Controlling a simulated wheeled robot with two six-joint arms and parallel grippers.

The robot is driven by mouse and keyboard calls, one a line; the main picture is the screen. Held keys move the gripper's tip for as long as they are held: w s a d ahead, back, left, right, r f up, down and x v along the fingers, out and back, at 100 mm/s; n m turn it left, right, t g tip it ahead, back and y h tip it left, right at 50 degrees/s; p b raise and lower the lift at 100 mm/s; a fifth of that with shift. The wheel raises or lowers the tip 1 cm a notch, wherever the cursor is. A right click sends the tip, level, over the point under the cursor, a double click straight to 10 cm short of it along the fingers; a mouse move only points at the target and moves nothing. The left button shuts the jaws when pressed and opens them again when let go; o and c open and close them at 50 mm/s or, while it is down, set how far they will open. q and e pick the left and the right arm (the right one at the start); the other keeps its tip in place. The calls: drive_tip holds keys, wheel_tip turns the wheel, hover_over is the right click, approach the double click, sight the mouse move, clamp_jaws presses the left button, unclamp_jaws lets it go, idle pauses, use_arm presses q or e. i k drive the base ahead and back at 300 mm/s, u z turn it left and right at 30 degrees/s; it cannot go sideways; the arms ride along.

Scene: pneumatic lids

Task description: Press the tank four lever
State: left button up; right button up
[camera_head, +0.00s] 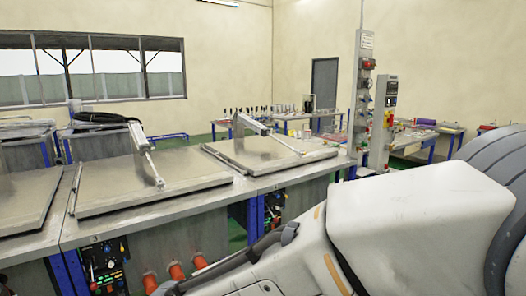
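Several tanks with flat metal lids stand in a row. The middle lid (150,182) and the right lid (270,153) lie flat, each with a metal arm on top. Part of another lid (25,203) shows at the left edge. A control panel with small colored parts (103,265) is on the front below the middle lid. A second panel (273,208) sits below the right lid, partly hidden by my white arm. I cannot tell which tank is number four or make out its lever. Neither gripper can be made out.
My large white arm fills the lower right and hides part of the tank fronts. Orange pipes (176,271) run low under the middle tank. A grey post with red devices (361,95) stands behind the right tank. Workbenches (425,135) stand farther back.

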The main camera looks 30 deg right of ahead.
sight(275, 219)
drive_tip(key=z, duration=1.65)
drive_tip(key=i, duration=2.35)
drive_tip(key=u, duration=0.5)
